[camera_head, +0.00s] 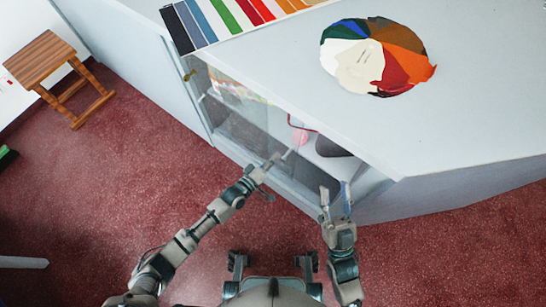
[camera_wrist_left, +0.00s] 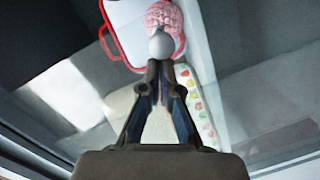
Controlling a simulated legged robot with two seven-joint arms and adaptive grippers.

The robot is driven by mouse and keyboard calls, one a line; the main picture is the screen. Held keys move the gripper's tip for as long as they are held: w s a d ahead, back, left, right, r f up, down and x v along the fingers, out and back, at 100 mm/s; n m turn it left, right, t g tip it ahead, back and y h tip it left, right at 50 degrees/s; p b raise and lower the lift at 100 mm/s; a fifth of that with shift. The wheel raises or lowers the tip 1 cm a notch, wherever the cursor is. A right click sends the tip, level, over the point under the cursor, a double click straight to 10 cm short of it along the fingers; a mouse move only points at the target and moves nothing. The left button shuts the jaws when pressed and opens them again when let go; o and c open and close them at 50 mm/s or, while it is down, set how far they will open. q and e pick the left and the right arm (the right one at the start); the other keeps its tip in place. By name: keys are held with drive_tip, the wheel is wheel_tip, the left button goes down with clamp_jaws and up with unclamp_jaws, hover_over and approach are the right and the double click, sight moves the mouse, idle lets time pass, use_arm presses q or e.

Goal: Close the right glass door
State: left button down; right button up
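The counter's glass front shows in the head view, with a glass pane (camera_head: 243,130) over its left part. The right part of the front looks uncovered; I cannot tell exactly how the right glass door stands. My left gripper (camera_head: 279,165) is at the front, near the pane's right end. In the left wrist view its fingers (camera_wrist_left: 165,68) come nearly together at a pale, round-ended handle (camera_wrist_left: 162,45) and look shut on it; the contact is partly hidden. My right gripper (camera_head: 335,192) is open and empty, with its fingers upright before the front's right end.
Inside are a pink brain-like object (camera_head: 299,137), a red-rimmed tray (camera_wrist_left: 112,52) and a dark item (camera_head: 331,147). Colour strips (camera_head: 225,15) and a fan of swatches (camera_head: 352,62) lie on the countertop (camera_head: 285,70). A wooden stool (camera_head: 42,58) stands left.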

use_arm(q)
drive_tip(key=s+d+p, duration=0.4)
drive_tip(key=s+d, duration=0.9)
drive_tip(key=d, duration=0.5)
drive_tip(key=shift+s, duration=0.2)
use_arm(e)
wheel_tip(320, 180, down, 9)
drive_tip(key=w+g+h, duration=0.1)
drive_tip(key=w+g, duration=0.1)
drive_tip(key=g, duration=0.6)
drive_tip(key=shift+w+r+n, duration=0.2)
drive_tip(key=shift+w+n, duration=0.15)
drive_tip(key=shift+n, duration=0.05)
use_arm(q)
drive_tip(key=shift+d, duration=0.1)
use_arm(e)
drive_tip(key=shift+a, duration=0.1)
